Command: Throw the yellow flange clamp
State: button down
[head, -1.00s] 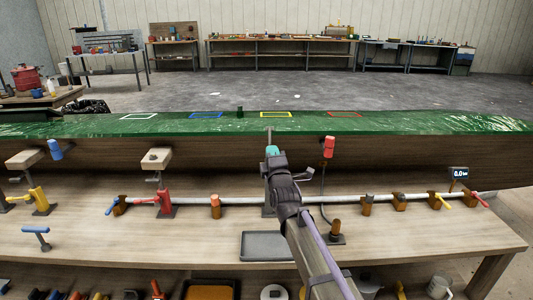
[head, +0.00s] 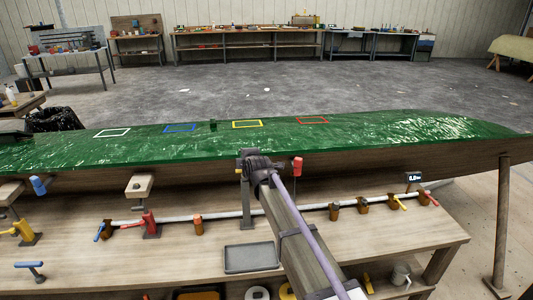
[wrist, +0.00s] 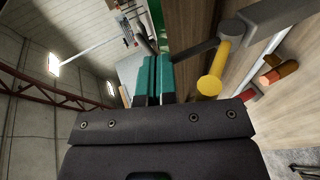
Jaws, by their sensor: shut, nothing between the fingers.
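The yellow flange clamp (wrist: 211,82) shows in the wrist view as a yellow handle with a grey arm, just right of my fingers. My gripper's teal fingers (wrist: 153,78) are shut together and empty, with the tips near the clamp's grey rod. I cannot tell whether they touch it. A grey post (head: 247,205) stands below my gripper.
A red-handled clamp (head: 297,166) is right of my gripper and a blue-handled one (head: 39,186) far left. A long pale pipe (head: 290,210) with several small clamps crosses the bench (head: 400,237). A grey tray (head: 252,258) lies in front. Coloured frames, including a yellow one (head: 247,124), mark the mould.

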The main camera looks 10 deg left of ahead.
jog(key=shift+w+a, duration=0.25)
jog(key=shift+w, duration=0.1)
jog(key=shift+a+r, duration=0.1)
dwell(0.3)
jog(key=r+p+v, duration=0.1)
jog(key=p+v, duration=0.5)
jog(key=v, duration=0.8)
jog(key=shift+w+r+p, duration=0.2)
jog(key=shift+w+p, duration=0.1)
